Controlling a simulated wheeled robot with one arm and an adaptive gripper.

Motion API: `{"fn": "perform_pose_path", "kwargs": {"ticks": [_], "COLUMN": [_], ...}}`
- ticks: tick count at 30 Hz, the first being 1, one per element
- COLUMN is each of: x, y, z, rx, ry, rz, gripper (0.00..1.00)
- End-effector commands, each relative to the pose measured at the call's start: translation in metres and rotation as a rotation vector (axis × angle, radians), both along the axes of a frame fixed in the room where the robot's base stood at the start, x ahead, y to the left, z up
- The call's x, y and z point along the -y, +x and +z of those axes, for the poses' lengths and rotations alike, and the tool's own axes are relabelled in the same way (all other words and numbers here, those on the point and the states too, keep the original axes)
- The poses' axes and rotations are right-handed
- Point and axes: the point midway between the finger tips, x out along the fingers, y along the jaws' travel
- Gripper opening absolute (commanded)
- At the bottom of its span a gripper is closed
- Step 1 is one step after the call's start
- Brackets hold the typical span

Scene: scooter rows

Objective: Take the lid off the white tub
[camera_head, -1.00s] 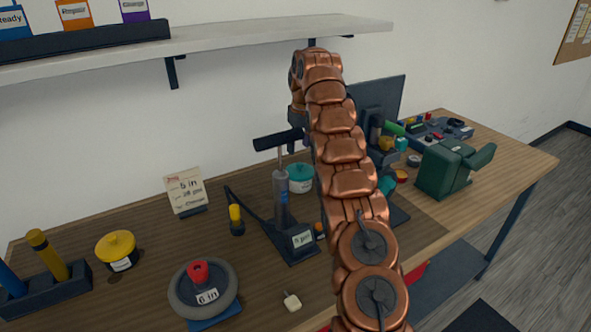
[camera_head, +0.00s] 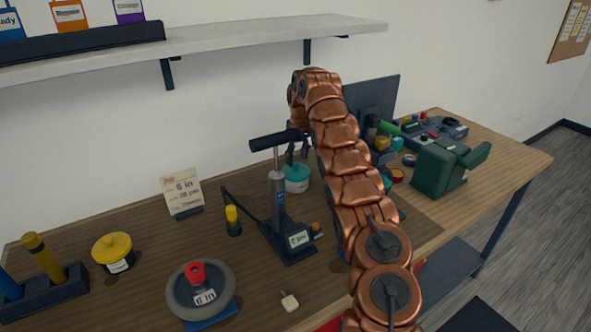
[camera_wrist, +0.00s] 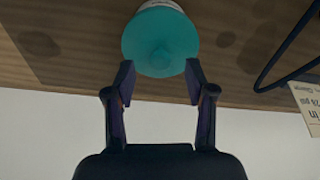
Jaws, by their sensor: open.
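The white tub (camera_wrist: 160,4) has a teal lid (camera_wrist: 160,42) with a small knob on top. In the head view the tub (camera_head: 297,187) stands on the bench behind the black pump, its teal lid (camera_head: 296,173) on it. My gripper (camera_wrist: 160,78) is open, its two fingertips to either side of the lid's near edge in the wrist view, with nothing held. In the head view my gripper (camera_head: 298,153) is just above the lid, partly hidden by the pump handle and my arm. I cannot tell whether the fingers touch the lid.
The pump (camera_head: 279,205) with its wide handle stands close in front of the tub. A yellow-lidded tub (camera_head: 114,252), a wheel (camera_head: 201,289) and a card (camera_head: 182,193) are on the left. A green machine (camera_head: 445,167) is on the right. A shelf (camera_head: 230,38) hangs above.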

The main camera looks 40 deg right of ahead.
Motion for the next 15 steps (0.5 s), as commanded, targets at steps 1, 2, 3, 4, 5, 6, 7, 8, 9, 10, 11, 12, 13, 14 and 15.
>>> {"fn": "perform_pose_path", "kwargs": {"ticks": [1, 2, 3, 4, 5, 6, 7, 8, 9, 10, 11, 12, 13, 14, 15], "x": [0.0, 0.001, 0.001, 0.0, 0.0, 0.0, 0.0, 0.0, 0.0, 0.0, 0.0, 0.0, 0.0, -0.001, -0.001], "y": [0.001, 0.001, 0.002, 0.002, 0.002, 0.003, 0.003, 0.003, 0.003, 0.003, 0.003, 0.004, 0.004, 0.004, 0.004], "z": [-0.004, -0.007, -0.011, -0.014, -0.017, -0.02, -0.021, -0.023, -0.024, -0.025, -0.025, -0.026, -0.026, -0.026, -0.026], "rx": [-0.001, 0.0, 0.0, -0.001, -0.001, -0.001, -0.001, -0.001, 0.0, 0.0, 0.0, 0.001, 0.001, 0.001, 0.001], "ry": [0.002, 0.001, 0.001, 0.001, 0.001, 0.001, 0.002, 0.001, 0.001, 0.001, 0.001, 0.001, 0.001, 0.001, 0.001], "rz": [-0.001, -0.002, -0.002, -0.002, -0.001, -0.001, -0.002, -0.002, -0.002, -0.002, -0.002, -0.001, -0.001, -0.001, -0.001], "gripper": [0.55, 0.55, 0.55, 0.55, 0.55, 0.55, 0.55, 0.55, 0.55, 0.55, 0.55, 0.55, 0.55, 0.55, 0.55]}}
